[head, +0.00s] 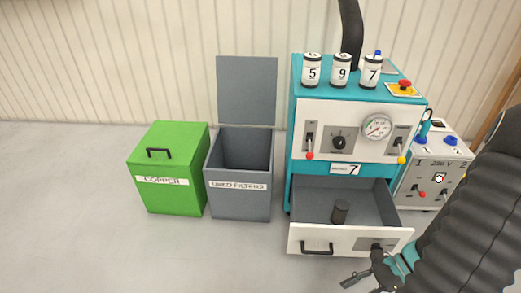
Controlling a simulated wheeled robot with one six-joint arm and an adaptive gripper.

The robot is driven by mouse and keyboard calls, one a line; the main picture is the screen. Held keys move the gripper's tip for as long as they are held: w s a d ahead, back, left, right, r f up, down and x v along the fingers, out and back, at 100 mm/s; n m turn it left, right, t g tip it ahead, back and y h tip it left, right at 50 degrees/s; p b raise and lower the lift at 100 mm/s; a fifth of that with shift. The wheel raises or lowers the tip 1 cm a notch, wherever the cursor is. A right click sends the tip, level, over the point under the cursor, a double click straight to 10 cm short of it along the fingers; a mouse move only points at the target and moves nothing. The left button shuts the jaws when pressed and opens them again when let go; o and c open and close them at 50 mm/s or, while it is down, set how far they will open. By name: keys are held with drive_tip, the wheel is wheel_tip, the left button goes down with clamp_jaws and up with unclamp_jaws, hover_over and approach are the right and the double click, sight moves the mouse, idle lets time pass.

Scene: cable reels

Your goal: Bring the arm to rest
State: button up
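My gripper (358,283) is at the bottom edge of the head view, in front of the open drawer (304,240) of the teal and white machine (340,116). Its fingers are dark and partly cut off by the frame, so I cannot tell whether they are open or shut. I see nothing held in the visible part. My arm comes in from the right, its thick ribbed dark sleeve covering part of the view. A dark cylinder (340,212) stands inside the drawer, apart from my gripper.
A closed green COPPER bin (167,193) and an open grey USED FILTERS bin (240,204) stand left of the machine. Canisters 5 (311,71), 9 (340,71) and 7 (370,72) stand on top. A 230 V box (432,172) is at right. Floor at left is clear.

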wheel_tip(320, 180, up, 18)
drive_tip(key=w+n+t+h+p, duration=0.2)
drive_tip(key=w+n+h, duration=0.1)
drive_tip(key=n+h, duration=0.8)
drive_tip(key=s+a+r+n+t+y+p, duration=0.1)
drive_tip(key=a+r+n+t, duration=0.4)
drive_tip(key=r, duration=0.9)
drive_tip(key=s+a+n, duration=0.1)
drive_tip(key=a, duration=0.2)
drive_tip(key=shift+n, duration=0.3)
